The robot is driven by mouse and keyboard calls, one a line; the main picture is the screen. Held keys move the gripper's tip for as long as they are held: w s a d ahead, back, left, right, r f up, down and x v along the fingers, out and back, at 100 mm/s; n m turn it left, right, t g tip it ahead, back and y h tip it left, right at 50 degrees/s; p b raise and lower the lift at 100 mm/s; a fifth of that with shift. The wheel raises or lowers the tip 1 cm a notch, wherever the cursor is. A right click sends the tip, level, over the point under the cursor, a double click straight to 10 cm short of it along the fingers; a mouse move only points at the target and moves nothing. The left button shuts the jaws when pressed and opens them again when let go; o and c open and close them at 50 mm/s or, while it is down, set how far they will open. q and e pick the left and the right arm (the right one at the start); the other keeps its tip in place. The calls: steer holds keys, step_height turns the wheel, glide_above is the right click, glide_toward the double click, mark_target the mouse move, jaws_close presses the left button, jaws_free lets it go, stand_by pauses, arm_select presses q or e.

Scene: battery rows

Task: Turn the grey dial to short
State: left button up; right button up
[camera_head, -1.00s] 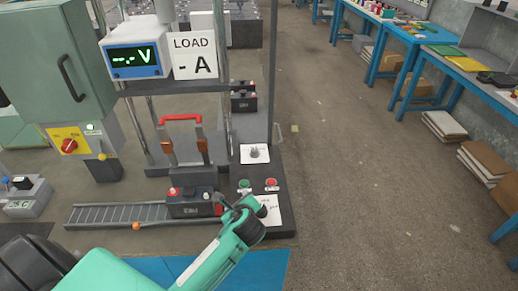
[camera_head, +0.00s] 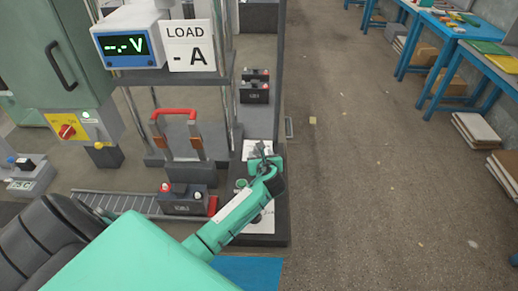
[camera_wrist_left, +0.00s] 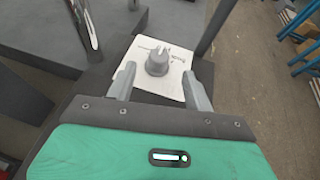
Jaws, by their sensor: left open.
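The grey dial (camera_wrist_left: 158,62) stands on a white printed card (camera_wrist_left: 148,84) in the left wrist view. Its print is too small to read. My left gripper (camera_wrist_left: 162,85) is open, with one finger on each side of the dial's near side, and it appears to hold nothing. In the head view my left gripper (camera_head: 263,157) is over the card (camera_head: 250,148) and hides the dial. My right gripper is not in view.
A green button (camera_head: 241,184) sits close to my left wrist. A metal post rises beside the card. Open floor (camera_head: 370,190) lies to the right.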

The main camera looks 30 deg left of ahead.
arm_select(q)
steer(key=x, duration=0.4)
steer(key=shift+a, duration=0.1)
steer(key=shift+w+a+f, duration=0.15)
steer(key=shift+w+a, duration=0.1)
steer(key=shift+w+a+f, duration=0.15)
steer(key=shift+w+a, duration=0.05)
steer(key=shift+w, duration=0.05)
steer(key=c, duration=1)
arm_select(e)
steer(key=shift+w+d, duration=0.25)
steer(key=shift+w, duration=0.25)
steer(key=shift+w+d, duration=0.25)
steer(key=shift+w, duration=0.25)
